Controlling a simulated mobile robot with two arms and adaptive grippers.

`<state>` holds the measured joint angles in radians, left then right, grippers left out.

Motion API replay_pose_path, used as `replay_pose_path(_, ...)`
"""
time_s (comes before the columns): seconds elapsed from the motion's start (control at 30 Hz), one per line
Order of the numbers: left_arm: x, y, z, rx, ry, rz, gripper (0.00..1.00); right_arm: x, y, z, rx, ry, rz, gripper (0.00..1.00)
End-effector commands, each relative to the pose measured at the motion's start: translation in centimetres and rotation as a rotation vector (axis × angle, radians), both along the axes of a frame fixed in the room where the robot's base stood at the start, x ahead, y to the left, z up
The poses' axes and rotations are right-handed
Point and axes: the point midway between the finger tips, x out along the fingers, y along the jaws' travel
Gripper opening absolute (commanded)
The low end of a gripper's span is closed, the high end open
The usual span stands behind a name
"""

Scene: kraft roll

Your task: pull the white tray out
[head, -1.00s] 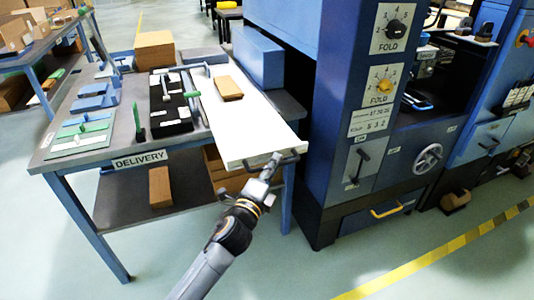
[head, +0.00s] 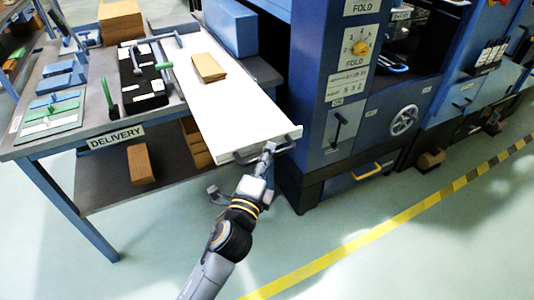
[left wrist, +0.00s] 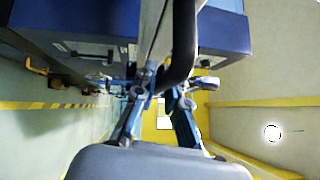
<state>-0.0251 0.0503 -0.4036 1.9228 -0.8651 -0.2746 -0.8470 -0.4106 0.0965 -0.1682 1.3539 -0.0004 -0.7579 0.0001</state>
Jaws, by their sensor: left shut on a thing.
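The white tray (head: 235,115) lies on the delivery table, its front end sticking out past the table's front edge. A dark bar handle (head: 285,147) runs along that front end. My left gripper (head: 268,150) is shut on the handle. In the left wrist view the dark handle (left wrist: 183,45) passes close to the fingers of my left gripper (left wrist: 160,100); the exact contact is hard to see. A brown stack (head: 208,68) rests on the tray. My right gripper is not in view.
The delivery table (head: 105,160) holds a black box (head: 150,92) left of the tray and a blue box (head: 230,28) behind. The blue fold machine (head: 310,90) stands close on the right. Open floor with a yellow line (head: 340,253) lies in front.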

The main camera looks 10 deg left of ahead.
Motion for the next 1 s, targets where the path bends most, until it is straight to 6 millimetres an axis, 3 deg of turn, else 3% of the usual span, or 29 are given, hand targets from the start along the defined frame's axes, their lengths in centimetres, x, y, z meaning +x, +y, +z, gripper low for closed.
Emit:
replay_pose_path(0.03, 0.0, 0.0, -0.1, 0.000, 0.002, 0.000, 0.00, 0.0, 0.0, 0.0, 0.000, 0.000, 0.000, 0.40)
replay_pose_path(0.07, 0.0, 0.0, -0.1, 0.000, 0.002, 0.000, 0.18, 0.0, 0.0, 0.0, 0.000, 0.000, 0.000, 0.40)
replay_pose_path(0.17, 0.0, 0.0, -0.1, 0.000, 0.001, 0.000, 0.36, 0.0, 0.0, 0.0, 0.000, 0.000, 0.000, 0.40)
replay_pose_path(0.57, -0.8, 0.2, -0.2, 0.000, 0.002, 0.000, 0.36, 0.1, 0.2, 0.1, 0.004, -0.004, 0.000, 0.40)
replay_pose_path(1.0, -8.9, 1.9, -1.4, -0.001, 0.006, 0.002, 0.36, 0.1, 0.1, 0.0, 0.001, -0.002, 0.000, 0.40)
